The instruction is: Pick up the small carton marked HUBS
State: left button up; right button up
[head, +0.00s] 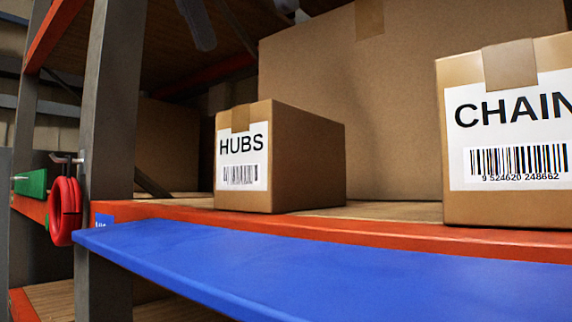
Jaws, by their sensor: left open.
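The small carton marked HUBS (312,160) is a brown box with a white label and barcode on its front. It stands upright on the shelf, left of the middle in the head view. Parts of my left gripper (250,32) show at the top edge, above the carton and apart from it. Its fingers are spread with nothing seen between them, and the rest is cut off by the frame. My right gripper is not in view.
A larger CHAIN carton (453,205) stands to the right, with a big plain carton (400,95) behind. A blue panel (300,265) runs along the front below the orange shelf edge (385,229). A grey upright (108,110) and hanging red rings (63,212) are left.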

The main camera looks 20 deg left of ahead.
aim_at(296, 154)
pick_arm(q)
jog(key=b+x, duration=0.3)
jog(key=x, duration=0.1)
jog(key=shift+f, duration=0.25)
jog(key=b+x, duration=0.1)
jog(key=x, duration=0.2)
jog(key=b+x, duration=0.1)
jog(key=x, duration=0.2)
jog(key=shift+w+d+f+b, duration=0.1)
jog(key=shift+w+f+b, duration=0.1)
jog(key=shift+w+b, duration=0.2)
jog(key=shift+w+f, duration=0.1)
jog(key=shift+f, duration=0.15)
jog(key=shift+d, duration=0.1)
jog(key=shift+f, duration=0.15)
jog(key=shift+w+d+f, duration=0.3)
jog(key=shift+f, duration=0.2)
jog(key=x, duration=0.2)
jog(key=shift+w+d+f, duration=0.25)
jog(key=shift+w+d, duration=0.05)
jog(key=shift+d, duration=0.05)
jog(key=shift+w+f, duration=0.3)
jog(key=shift+f, duration=0.1)
